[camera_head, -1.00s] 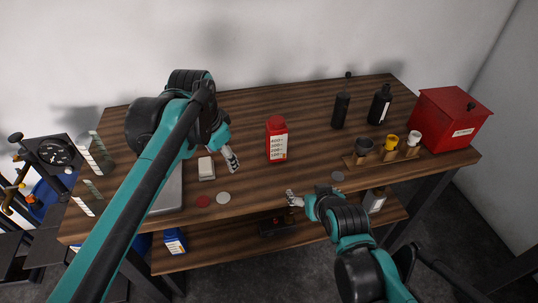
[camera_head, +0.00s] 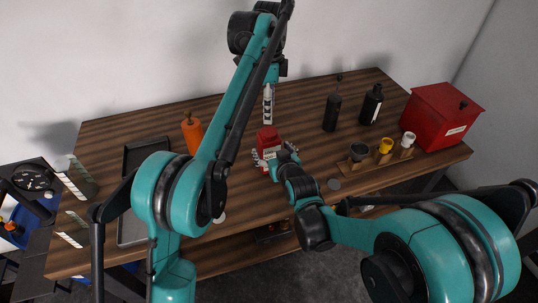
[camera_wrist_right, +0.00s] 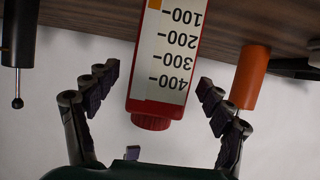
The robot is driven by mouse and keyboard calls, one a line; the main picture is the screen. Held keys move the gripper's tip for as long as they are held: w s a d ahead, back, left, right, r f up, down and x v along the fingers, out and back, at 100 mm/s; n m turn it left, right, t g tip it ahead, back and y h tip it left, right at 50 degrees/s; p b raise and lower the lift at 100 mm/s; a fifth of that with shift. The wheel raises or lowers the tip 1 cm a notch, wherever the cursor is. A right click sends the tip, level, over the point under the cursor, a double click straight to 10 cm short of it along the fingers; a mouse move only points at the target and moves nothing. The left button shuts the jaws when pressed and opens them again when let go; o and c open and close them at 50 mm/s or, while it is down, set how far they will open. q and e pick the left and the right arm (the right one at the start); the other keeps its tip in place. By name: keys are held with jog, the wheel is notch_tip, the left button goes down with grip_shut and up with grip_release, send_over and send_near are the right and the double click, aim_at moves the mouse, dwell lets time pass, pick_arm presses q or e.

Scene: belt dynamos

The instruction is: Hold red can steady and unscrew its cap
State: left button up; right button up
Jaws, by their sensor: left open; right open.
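The red can (camera_head: 267,140) stands upright on the wooden table. In the right wrist view the can (camera_wrist_right: 165,60) appears upside down, with a white graduated label and its red cap (camera_wrist_right: 152,122) at the lower end. My right gripper (camera_head: 273,156) is open, with one finger on each side of the can; in the wrist view, gaps show between its fingers (camera_wrist_right: 158,80) and the can. My left gripper (camera_head: 268,104) is open and empty, pointing down just beyond the can in the head view, apart from the cap.
An orange bottle (camera_head: 192,133) stands left of the can, partly behind my left arm. A dark tray (camera_head: 145,153) lies at the left. Two black bottles, a rack with small cups (camera_head: 375,160) and a red box (camera_head: 440,118) stand at the right.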

aim_at(269, 131)
jog(key=shift+x, duration=1.65)
grip_shut()
pick_arm(q)
jog(key=m, duration=1.3)
jog(key=shift+f, duration=4)
